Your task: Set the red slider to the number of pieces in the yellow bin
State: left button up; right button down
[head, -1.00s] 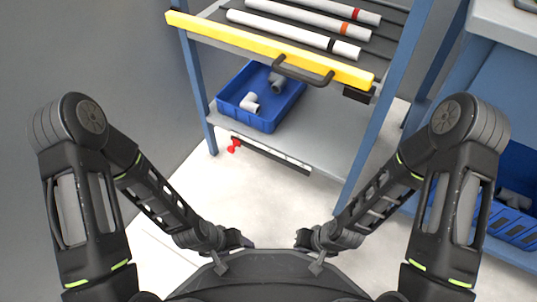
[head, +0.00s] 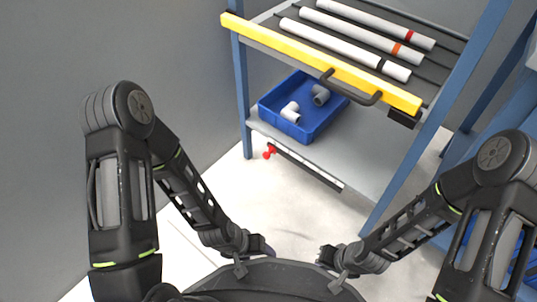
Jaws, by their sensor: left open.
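The red slider (head: 269,151) is a small red knob at the left end of a white-marked rail (head: 310,168) on the front edge of the lower shelf. No yellow bin shows. A blue bin (head: 303,132) stands on that shelf with a white elbow piece (head: 290,112) and a grey piece (head: 320,95) in it; its far part is partly hidden by the upper shelf. My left gripper (head: 264,248) is open and empty, low in front of me, well below the slider. My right gripper (head: 324,257) is opposite it; its jaws are too small to read.
The upper shelf has a yellow front bar (head: 310,62) with a dark handle (head: 350,90) and several white pipes (head: 345,42) with coloured bands. Blue posts (head: 243,90) frame the cart. A grey wall is at left. The floor (head: 285,205) before the cart is clear.

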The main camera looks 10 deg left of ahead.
pick_arm(q)
jog(key=shift+c, duration=0.7)
jog(key=shift+w+r+p, duration=0.3)
jog(key=shift+w+p, duration=0.1)
jog(key=shift+p, duration=0.05)
jog(key=shift+c, duration=0.8)
jog(key=shift+m+t+h, duration=0.5)
jog(key=shift+m+t, duration=0.2)
jog(key=shift+t, duration=0.2)
jog(key=w+p, duration=0.1)
jog(key=w+r+p, duration=0.1)
jog(key=w, duration=0.1)
jog(key=w+d+r+p, duration=0.1)
jog(key=p, duration=0.1)
jog(key=shift+w+r, duration=0.2)
jog(key=shift+w, duration=0.1)
jog(key=shift+c, duration=0.4)
jog(key=w+a+m+t+h+b, duration=0.15)
jog(key=w+t, duration=0.25)
jog(key=w, duration=0.5)
jog(key=w+a+m+t+h, duration=0.1)
jog(key=w+m+t+h, duration=0.2)
jog(key=w, duration=0.5)
jog(key=w+a+r+m+t, duration=0.2)
jog(key=a+t, duration=0.3)
jog(key=shift+w+a+r, duration=0.3)
jog(key=shift+w+r, duration=0.1)
jog(key=shift+m, duration=0.25)
